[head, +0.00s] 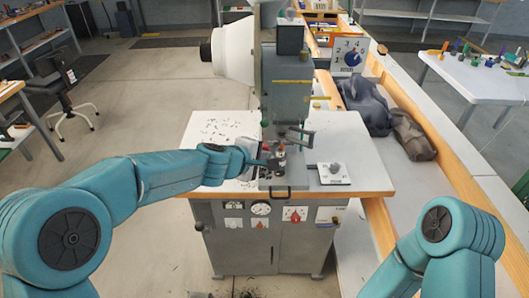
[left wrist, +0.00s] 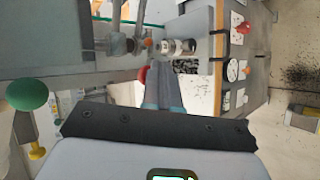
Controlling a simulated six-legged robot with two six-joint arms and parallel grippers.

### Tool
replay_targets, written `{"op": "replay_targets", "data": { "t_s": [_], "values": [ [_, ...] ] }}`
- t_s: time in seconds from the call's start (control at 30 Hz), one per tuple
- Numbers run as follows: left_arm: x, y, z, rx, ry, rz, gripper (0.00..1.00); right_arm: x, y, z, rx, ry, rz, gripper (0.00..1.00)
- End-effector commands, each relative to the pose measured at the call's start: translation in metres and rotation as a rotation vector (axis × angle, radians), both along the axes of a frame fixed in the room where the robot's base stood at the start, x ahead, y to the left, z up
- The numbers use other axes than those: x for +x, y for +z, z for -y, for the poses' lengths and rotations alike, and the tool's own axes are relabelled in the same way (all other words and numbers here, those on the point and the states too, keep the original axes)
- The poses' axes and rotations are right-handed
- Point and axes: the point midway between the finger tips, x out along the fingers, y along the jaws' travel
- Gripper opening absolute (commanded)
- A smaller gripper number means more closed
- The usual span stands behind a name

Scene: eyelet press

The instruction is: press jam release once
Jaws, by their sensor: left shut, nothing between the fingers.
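The eyelet press (head: 288,95) stands on a bench in the middle of the head view. My left gripper (head: 266,162) reaches in from the left to the press's work area, below the head. In the left wrist view its fingers (left wrist: 160,68) are shut and empty. A red part (left wrist: 143,75) lies right beside the fingertips; I cannot tell whether they touch it. A small red-topped part (head: 280,149) shows by the gripper in the head view. No label marks the jam release, so I cannot tell which part it is. My right gripper is out of view.
A plate with a grey knob (head: 335,172) sits right of the work area. Dials and red switches (head: 294,214) line the bench front. A green knob (left wrist: 26,94) shows in the left wrist view. Dark scraps litter the bench top (head: 205,130).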

Motion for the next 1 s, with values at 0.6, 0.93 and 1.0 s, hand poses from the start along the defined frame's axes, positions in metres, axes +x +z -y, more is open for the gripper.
{"op": "replay_targets", "data": {
  "t_s": [0.6, 0.93, 1.0],
  "values": [
    [-0.018, -0.001, 0.0, 0.0, 0.001, 0.002, 0.0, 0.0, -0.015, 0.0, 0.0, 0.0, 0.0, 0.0],
    [-0.024, 0.0, 0.0, 0.001, 0.001, 0.0, 0.0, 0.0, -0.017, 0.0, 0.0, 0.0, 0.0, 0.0],
    [-0.024, 0.0, 0.0, 0.001, 0.001, 0.0, 0.0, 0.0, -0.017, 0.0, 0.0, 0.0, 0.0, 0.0]
  ]
}}
